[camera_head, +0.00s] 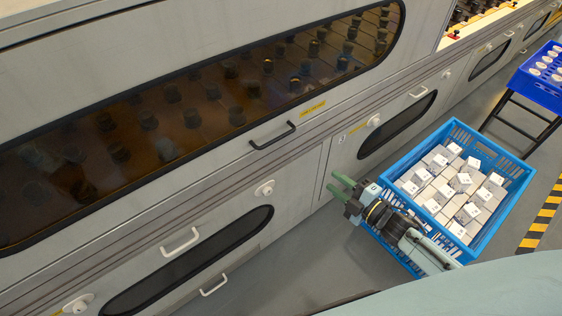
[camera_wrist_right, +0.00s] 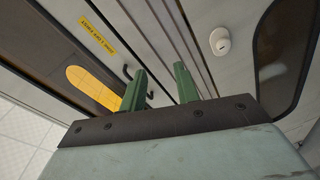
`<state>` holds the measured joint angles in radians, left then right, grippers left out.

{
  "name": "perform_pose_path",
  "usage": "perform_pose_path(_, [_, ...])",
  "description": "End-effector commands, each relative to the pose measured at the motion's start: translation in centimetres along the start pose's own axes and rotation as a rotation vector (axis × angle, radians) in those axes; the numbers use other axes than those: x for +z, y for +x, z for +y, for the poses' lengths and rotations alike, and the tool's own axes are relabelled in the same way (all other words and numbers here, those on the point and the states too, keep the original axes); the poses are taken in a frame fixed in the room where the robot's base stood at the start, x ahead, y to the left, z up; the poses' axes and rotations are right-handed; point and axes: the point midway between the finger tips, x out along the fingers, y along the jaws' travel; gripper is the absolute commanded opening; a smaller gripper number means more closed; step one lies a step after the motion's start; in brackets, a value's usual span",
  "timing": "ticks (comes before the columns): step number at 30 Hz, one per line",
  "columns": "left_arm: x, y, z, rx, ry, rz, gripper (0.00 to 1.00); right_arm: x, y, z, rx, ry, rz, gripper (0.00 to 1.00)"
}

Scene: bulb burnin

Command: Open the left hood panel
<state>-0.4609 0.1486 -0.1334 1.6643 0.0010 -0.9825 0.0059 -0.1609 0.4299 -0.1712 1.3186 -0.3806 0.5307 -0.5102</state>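The left hood panel (camera_head: 235,140) is a grey panel with a long dark amber window, through which rows of bulbs show. It looks closed. Its black bar handle (camera_head: 272,136) is on the lower edge, left of a yellow label. My right gripper (camera_head: 338,185) has green fingers, is open and empty, and is to the right of and below the handle in the head view. In the right wrist view the gripper (camera_wrist_right: 158,84) has its fingers apart, and the black handle (camera_wrist_right: 126,72) is partly hidden behind the left finger. My left gripper is out of view.
A blue crate (camera_head: 455,125) of small white boxes stands on the floor beside my right arm. Lower cabinet doors with white handles (camera_head: 180,242) line the machine. A blue tray (camera_head: 530,90) on a black stand is at the far right. Grey floor is clear below the machine.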

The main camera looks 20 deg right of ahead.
Motion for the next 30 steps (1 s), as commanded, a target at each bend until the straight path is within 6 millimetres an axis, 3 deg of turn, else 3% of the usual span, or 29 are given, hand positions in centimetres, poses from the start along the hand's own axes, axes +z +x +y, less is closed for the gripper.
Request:
perform_pose_path(4, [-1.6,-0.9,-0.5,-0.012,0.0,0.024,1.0,-2.8,1.5,3.5,0.127,-0.245,0.216,0.31])
perform_pose_path(9, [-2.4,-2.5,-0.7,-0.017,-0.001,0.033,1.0,-5.1,1.6,5.7,0.199,-0.382,0.335,0.31])
perform_pose_path(17, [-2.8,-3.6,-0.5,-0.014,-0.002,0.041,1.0,-6.6,4.0,6.6,0.214,-0.405,0.356,0.31])
perform_pose_path(30, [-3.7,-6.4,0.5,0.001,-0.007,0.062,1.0,-9.8,12.0,7.5,0.211,-0.401,0.353,0.31])
